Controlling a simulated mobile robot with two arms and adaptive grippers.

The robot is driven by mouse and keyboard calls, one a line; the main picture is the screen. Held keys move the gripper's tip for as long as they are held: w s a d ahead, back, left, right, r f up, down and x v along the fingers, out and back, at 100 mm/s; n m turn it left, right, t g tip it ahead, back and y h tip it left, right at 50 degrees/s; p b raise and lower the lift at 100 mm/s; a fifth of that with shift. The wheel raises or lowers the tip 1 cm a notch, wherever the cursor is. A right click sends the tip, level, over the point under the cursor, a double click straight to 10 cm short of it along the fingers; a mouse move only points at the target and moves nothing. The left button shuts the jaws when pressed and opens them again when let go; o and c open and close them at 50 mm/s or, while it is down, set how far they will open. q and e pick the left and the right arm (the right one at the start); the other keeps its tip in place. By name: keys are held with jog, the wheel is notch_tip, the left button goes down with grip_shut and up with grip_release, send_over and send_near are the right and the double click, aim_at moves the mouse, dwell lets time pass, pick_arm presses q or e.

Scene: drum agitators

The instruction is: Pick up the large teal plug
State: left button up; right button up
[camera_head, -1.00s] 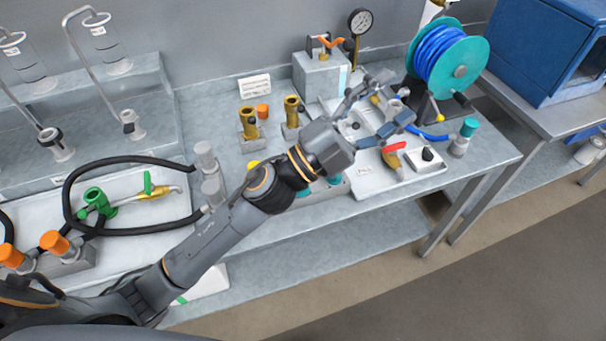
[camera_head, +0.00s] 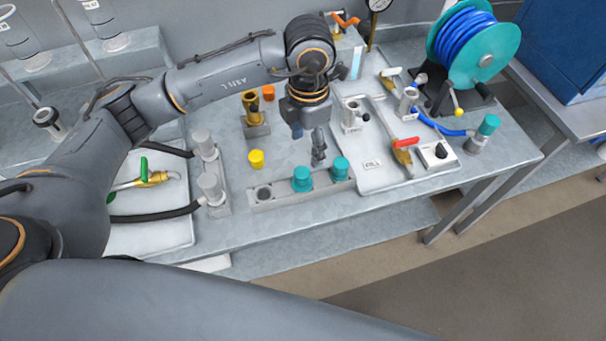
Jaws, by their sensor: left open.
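Two teal plugs stand upright in a grey block (camera_head: 284,199) near the front edge of the bench: a left teal plug (camera_head: 302,180) and a right teal plug (camera_head: 340,168). The left one looks slightly wider, but I cannot tell for sure which is larger. My left gripper (camera_head: 308,146) points down, open and empty. In the picture its fingers show just above the two plugs, apart from both. My right gripper is not in view.
A yellow plug (camera_head: 256,159) stands behind the block, which has an empty hole at its left end. A white tray (camera_head: 376,178) with a red-handled valve (camera_head: 403,150) lies right. A teal-capped cylinder (camera_head: 488,126) and blue hose reel (camera_head: 468,45) are farther right.

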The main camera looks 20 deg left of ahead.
aim_at(303, 171)
pick_arm(q)
notch_tip(303, 171, down, 6)
jog(key=shift+f+p, duration=0.25)
jog(key=shift+p, duration=0.5)
jog(key=shift+a+f, duration=0.1)
jog(key=shift+f, duration=0.15)
jog(key=f+p, duration=0.2)
jog(key=f, duration=0.1)
jog(key=f+p, duration=0.1)
jog(key=shift+s+a+f, duration=0.1)
jog(key=shift+a+f, duration=0.05)
jog(key=shift+a, duration=0.2)
jog(key=shift+f, duration=0.25)
jog(key=c, duration=1.3)
